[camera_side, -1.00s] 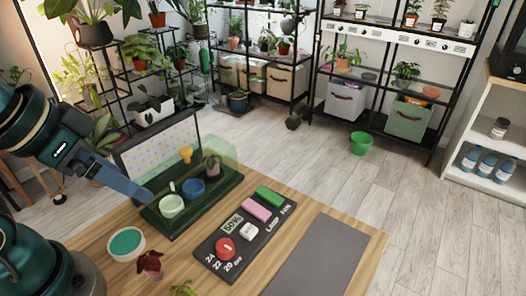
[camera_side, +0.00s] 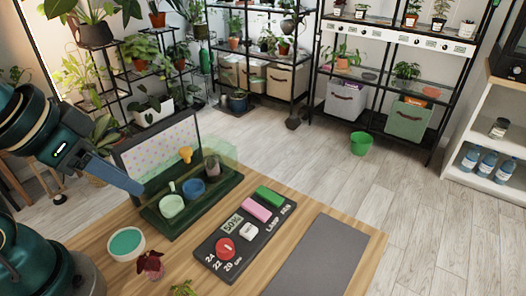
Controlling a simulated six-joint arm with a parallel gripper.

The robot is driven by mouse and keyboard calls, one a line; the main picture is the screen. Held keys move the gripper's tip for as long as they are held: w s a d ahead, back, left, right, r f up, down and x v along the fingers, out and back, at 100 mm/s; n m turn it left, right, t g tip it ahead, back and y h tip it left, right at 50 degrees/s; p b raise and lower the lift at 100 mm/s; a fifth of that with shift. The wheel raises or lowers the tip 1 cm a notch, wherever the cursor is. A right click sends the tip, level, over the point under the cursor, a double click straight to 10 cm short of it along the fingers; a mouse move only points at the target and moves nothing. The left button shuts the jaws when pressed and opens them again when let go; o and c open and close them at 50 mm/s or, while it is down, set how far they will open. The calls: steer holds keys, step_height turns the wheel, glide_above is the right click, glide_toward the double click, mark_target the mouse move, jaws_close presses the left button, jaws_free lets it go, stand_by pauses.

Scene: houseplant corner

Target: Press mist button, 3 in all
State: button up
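A dark control panel (camera_side: 243,240) lies on the wooden table. It carries a red dial (camera_side: 225,249) by the numbers 24, 22 and 20, a white button (camera_side: 248,232), a display (camera_side: 232,224) reading 50%, a pink switch (camera_side: 257,214) beside LAMP and a green switch (camera_side: 270,196) beside FAN. I cannot read a mist label; the white button is the only plain push-button I see. My gripper (camera_side: 137,188) is over the left end of the green terrarium tray, well left of the panel and touching none of its controls. Its fingers show edge-on, so their opening is unclear.
The terrarium (camera_side: 232,182) with a dotted back panel holds small pots. A white bowl with teal contents (camera_side: 126,244) and a dark red plant (camera_side: 151,263) stand near my arm. A grey mat (camera_side: 318,258) lies right of the panel. Shelves of plants stand behind.

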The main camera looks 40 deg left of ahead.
jaws_close()
stand_by(1.4)
